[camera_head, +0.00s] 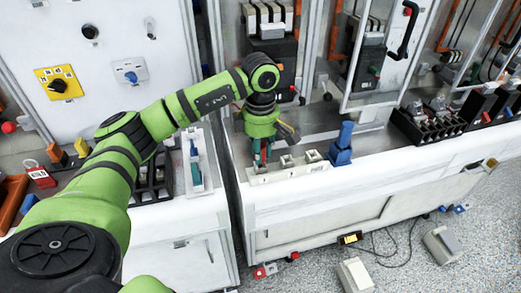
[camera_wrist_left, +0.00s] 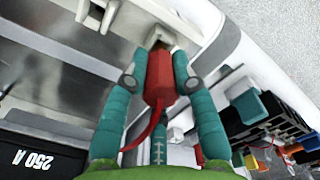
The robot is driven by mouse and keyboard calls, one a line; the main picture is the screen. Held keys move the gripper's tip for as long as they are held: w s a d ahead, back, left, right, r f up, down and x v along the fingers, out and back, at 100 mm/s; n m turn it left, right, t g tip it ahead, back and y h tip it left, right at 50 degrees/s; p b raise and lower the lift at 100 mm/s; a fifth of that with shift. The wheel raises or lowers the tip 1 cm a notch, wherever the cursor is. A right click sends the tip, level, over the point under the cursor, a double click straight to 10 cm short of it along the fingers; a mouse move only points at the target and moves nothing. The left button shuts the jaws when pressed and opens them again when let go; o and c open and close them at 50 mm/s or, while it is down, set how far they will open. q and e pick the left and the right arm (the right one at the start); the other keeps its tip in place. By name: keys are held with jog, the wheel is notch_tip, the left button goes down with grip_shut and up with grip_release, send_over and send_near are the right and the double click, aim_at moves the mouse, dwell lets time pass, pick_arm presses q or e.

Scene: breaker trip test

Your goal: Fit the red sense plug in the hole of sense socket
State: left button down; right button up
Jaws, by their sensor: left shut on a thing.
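My left gripper (camera_head: 262,157) points down over the left end of a pale socket strip (camera_head: 290,170) on the bench in the head view. In the left wrist view the teal fingers of my left gripper (camera_wrist_left: 159,85) are shut on the red sense plug (camera_wrist_left: 160,80), with a thin red lead trailing back. The plug's far end meets a small beige piece (camera_wrist_left: 158,40); I cannot tell whether this is its tip or the sense socket, nor whether it is inserted. In the head view the plug is mostly hidden by the gripper. My right gripper is not in view.
A blue clamp-like object (camera_head: 341,145) stands right of the strip. A white tray (camera_head: 196,160) with tools lies left of the gap between benches. Black terminal racks (camera_head: 425,122) stand farther right. Open cabinet doors and breakers rise behind.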

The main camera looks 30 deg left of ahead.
pick_arm(q)
jog(key=shift+r, duration=0.1)
jog(key=shift+r+p, duration=0.45)
jog(key=shift+r, duration=0.2)
jog(key=shift+b, duration=0.35)
dwell(1.2)
jog(key=shift+f+b, duration=0.65)
jog(key=shift+f, duration=0.2)
jog(key=c, duration=0.9)
grip_release()
notch_tip(320, 180, up, 12)
jog(key=shift+r, duration=0.1)
